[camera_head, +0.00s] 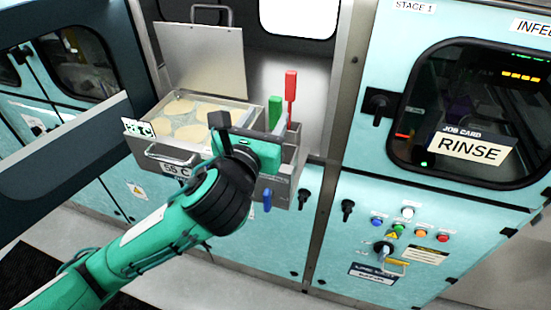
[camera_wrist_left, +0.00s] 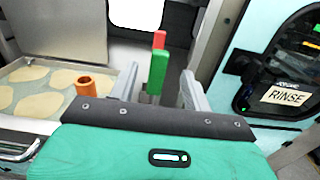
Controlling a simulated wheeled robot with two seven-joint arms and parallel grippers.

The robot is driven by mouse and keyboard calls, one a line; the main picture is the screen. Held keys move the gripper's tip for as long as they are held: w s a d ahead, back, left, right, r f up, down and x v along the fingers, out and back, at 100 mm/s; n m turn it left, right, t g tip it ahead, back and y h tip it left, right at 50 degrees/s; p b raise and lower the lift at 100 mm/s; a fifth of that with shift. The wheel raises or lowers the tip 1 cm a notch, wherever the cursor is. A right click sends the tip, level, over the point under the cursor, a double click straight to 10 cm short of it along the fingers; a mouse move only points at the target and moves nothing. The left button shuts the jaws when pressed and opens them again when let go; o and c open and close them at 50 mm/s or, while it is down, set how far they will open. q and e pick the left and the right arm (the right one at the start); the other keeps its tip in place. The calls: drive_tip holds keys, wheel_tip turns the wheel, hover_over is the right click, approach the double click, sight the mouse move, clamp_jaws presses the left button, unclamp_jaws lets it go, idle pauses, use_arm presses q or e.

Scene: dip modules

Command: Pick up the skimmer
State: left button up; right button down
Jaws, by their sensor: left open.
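Several upright coloured handles stand in a narrow metal rack at the right side of the tray; which one belongs to the skimmer I cannot tell. A red handle (camera_head: 291,86) stands tallest and a green handle (camera_head: 274,110) stands beside it. Both also show in the left wrist view, the green one (camera_wrist_left: 158,72) in front of the red one (camera_wrist_left: 159,40). My left gripper (camera_wrist_left: 161,82) is open, its two fingers apart, with the green handle seen between them. Whether it touches the handle is unclear. The handles' lower ends are hidden. My right gripper is not in view.
An open tray (camera_head: 245,105) of pale round discs has a raised lid (camera_head: 205,60). An orange hollow cylinder (camera_wrist_left: 96,83) stands left of my fingers. A blue handle (camera_head: 267,200) hangs below the rack. A RINSE card (camera_head: 466,147) shows on the right cabinet's window.

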sight(274, 105)
use_arm(q)
drive_tip(key=shift+w+d, duration=0.2)
drive_tip(key=shift+w, duration=0.45)
drive_tip(key=p+x, duration=0.2)
drive_tip(key=x, duration=0.2)
drive_tip(key=shift+w+d+f+p, duration=0.2)
drive_tip(key=shift+w+p, duration=0.15)
drive_tip(key=shift+w, duration=0.25)
drive_tip(key=shift+c, duration=0.4)
drive_tip(key=shift+r, duration=0.1)
drive_tip(key=c, duration=0.9)
